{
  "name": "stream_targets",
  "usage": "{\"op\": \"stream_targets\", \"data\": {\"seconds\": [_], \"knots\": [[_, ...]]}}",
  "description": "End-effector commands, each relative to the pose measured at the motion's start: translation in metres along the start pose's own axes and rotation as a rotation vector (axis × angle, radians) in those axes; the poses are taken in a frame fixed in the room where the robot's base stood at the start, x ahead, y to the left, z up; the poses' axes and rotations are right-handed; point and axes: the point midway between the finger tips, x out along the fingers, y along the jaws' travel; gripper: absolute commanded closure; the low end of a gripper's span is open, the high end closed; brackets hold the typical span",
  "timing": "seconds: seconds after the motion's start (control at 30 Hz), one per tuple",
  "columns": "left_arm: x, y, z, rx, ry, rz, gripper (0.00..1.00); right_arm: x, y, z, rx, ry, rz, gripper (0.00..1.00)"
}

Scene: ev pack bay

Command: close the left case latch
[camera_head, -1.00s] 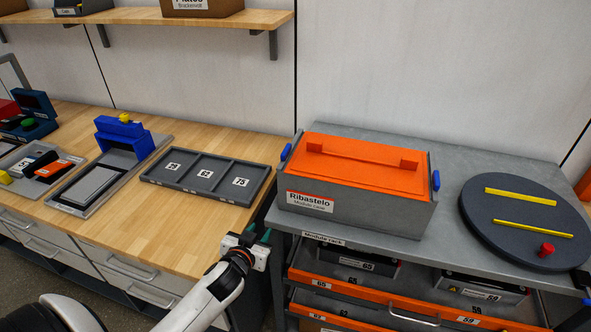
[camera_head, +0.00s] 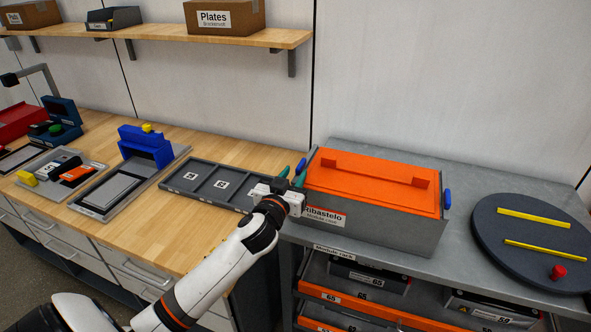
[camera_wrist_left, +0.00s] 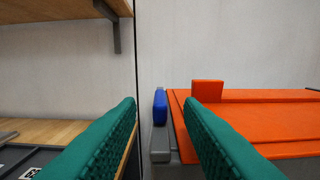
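The grey case (camera_head: 372,225) with an orange lid (camera_head: 372,184) stands on the grey bench. Its left latch (camera_head: 300,165) is a small blue tab at the case's left end; it also shows in the left wrist view (camera_wrist_left: 160,107), upright beside the orange lid. A matching blue right latch (camera_head: 447,199) is at the other end. My left gripper (camera_head: 291,176) is at the case's left end, close to the left latch. In the left wrist view its green fingers (camera_wrist_left: 160,115) are apart, with the latch seen between them, beyond the tips. Contact cannot be told. My right gripper is not seen.
A dark round turntable (camera_head: 535,243) with yellow bars and a red knob lies right of the case. A grey tray (camera_head: 215,184) with several compartments lies on the wooden bench to the left. A shelf (camera_head: 170,36) with boxes is above.

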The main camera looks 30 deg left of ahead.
Motion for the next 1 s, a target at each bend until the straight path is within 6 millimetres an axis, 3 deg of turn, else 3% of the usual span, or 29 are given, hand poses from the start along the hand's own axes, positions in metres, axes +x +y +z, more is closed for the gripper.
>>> {"op": "stream_targets", "data": {"seconds": [0.2, 0.47, 0.7, 1.0], "knots": [[0.016, 0.000, 0.000, 0.002, 0.000, 0.000, 0.66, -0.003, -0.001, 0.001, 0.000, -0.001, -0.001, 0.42], [0.017, 0.000, 0.000, 0.001, 0.000, 0.000, 0.66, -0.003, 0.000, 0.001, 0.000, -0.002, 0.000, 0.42], [0.017, 0.000, 0.000, 0.001, 0.000, 0.000, 1.00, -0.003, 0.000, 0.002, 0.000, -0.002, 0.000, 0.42], [0.017, 0.001, 0.000, 0.002, 0.001, -0.022, 1.00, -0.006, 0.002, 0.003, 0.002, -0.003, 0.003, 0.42]]}}
